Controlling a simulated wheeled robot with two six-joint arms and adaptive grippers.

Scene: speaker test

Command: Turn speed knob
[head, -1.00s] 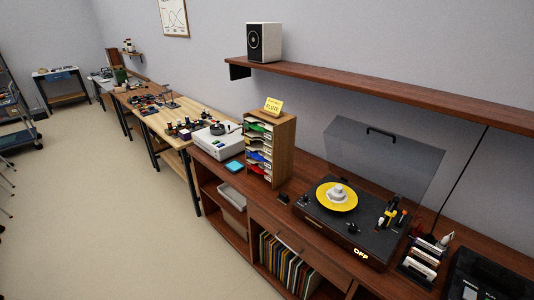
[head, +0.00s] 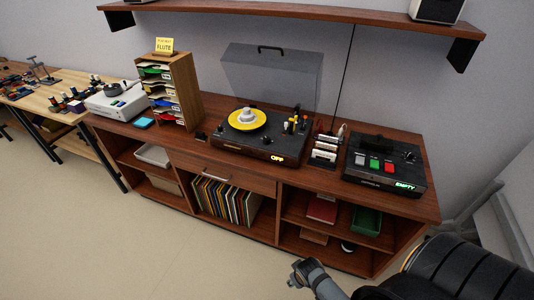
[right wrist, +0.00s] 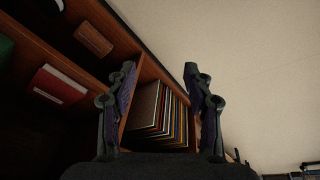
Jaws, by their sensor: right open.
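A black turntable (head: 258,147) with a yellow record (head: 247,119) on its platter stands on the wooden console. Its clear lid is raised, and its front display reads OFF. Small knobs and levers (head: 294,122) sit at its right side; which one is the speed knob is too small to tell. My right gripper (head: 296,274) is low in front of the console in the head view, well apart from the turntable. In the right wrist view my right gripper (right wrist: 160,95) is open and empty, with record sleeves (right wrist: 157,112) beyond its fingers. My left gripper is not in view.
A black device (head: 384,165) reading EMPTY, with coloured buttons, is at the console's right. A small rack (head: 324,150) stands between it and the turntable. A wooden sorter (head: 180,92) is to the left. A shelf (head: 290,16) hangs above. The floor in front is clear.

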